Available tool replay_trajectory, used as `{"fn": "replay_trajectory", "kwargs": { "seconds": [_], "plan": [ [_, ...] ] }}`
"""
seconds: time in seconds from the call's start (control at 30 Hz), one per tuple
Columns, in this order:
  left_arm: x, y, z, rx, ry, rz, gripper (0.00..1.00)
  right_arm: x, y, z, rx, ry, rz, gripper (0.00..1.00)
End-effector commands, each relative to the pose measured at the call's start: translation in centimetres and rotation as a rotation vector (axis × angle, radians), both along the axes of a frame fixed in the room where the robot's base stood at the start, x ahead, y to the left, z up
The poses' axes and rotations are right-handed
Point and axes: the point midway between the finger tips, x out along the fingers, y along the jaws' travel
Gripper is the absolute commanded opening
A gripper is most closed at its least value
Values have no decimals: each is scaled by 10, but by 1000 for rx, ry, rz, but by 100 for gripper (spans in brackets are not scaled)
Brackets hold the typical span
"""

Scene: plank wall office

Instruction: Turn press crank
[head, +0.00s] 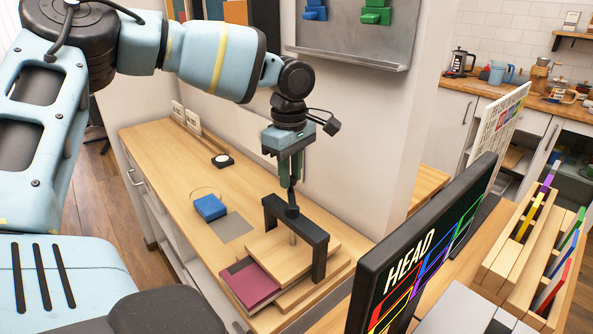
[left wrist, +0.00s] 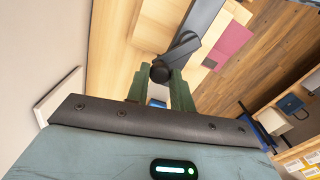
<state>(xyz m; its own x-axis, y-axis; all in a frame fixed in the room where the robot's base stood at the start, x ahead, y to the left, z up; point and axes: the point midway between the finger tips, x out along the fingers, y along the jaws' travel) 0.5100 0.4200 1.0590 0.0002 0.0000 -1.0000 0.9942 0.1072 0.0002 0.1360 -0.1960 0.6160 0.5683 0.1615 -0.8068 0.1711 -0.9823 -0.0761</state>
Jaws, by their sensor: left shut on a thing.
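The press stands on the wooden counter, with a dark frame (head: 318,255) over wooden boards (head: 285,255). Its dark crank (head: 292,207) sits on top of the crossbar. My left gripper (head: 290,182) points down over the press, its green fingers shut on the crank's handle. In the left wrist view the round black knob of the crank (left wrist: 159,74) sits between the fingertips, with the crank arm running up to the crossbar (left wrist: 203,18). A maroon book (head: 249,284) lies at the press's front left, partly under the boards. My right gripper is not in view.
A blue block (head: 209,207) and a grey mat (head: 229,228) lie left of the press. A dark panel marked HEAD (head: 420,255) stands close on the right. The wall is close behind the press.

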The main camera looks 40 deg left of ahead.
Motion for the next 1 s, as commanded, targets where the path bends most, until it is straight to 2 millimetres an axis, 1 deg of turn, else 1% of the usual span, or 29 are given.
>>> {"fn": "replay_trajectory", "kwargs": {
  "seconds": [0.4,1.0],
  "plan": [
    [-17,9,1,0,-1,395,0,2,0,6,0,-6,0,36],
    [-43,10,1,5,-1,933,0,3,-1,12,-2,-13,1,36]
  ]
}}
